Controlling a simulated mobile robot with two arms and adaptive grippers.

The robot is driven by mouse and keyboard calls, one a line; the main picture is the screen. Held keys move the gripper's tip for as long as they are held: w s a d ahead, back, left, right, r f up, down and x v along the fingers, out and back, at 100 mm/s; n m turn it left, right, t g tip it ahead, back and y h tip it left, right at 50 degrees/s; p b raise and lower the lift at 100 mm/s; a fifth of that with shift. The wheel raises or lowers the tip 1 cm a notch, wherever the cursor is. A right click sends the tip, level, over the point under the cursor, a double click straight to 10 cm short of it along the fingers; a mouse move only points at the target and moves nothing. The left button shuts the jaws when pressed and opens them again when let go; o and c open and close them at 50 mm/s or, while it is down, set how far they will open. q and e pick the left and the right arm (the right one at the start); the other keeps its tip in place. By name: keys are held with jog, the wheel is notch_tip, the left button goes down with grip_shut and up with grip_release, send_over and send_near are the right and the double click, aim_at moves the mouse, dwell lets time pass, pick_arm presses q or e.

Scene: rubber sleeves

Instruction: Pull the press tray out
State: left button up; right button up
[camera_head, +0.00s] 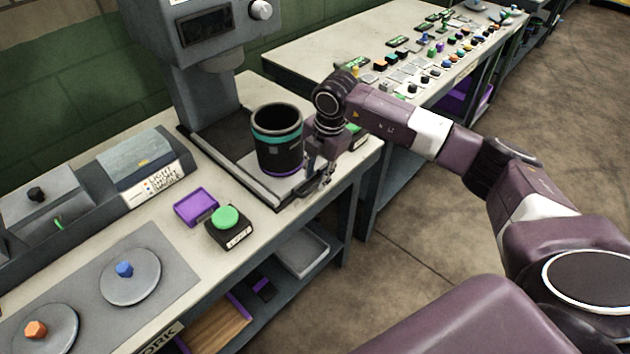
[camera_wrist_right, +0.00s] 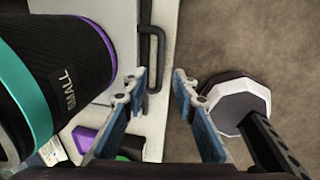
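The grey press (camera_head: 205,80) stands at the back of the workbench. Its flat tray (camera_head: 262,189) sticks out at the front, carrying a black sleeve (camera_head: 277,148) with a teal band and purple base edge. The wrist view shows the tray's pale plate (camera_wrist_right: 122,35), its dark handle (camera_wrist_right: 152,50) and the sleeve (camera_wrist_right: 60,75), marked "SMALL". My right gripper (camera_head: 318,188) is at the tray's front edge, pointing down. In the wrist view its fingers (camera_wrist_right: 160,82) are apart, with the handle's near end close to the left fingertip. I cannot tell whether they touch. My left gripper is not in view.
A green button box (camera_head: 225,226) and a purple tray (camera_head: 196,206) lie left of the press tray. Round plates with a blue knob (camera_head: 124,269) and an orange knob (camera_head: 36,329) are nearer. A second table (camera_head: 320,55) stands behind. Open floor (camera_head: 420,235) lies in front.

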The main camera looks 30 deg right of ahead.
notch_tip(320, 180, up, 8)
jog(key=s, duration=0.1)
jog(key=shift+s+d+r, duration=0.25)
jog(key=shift+d, duration=0.05)
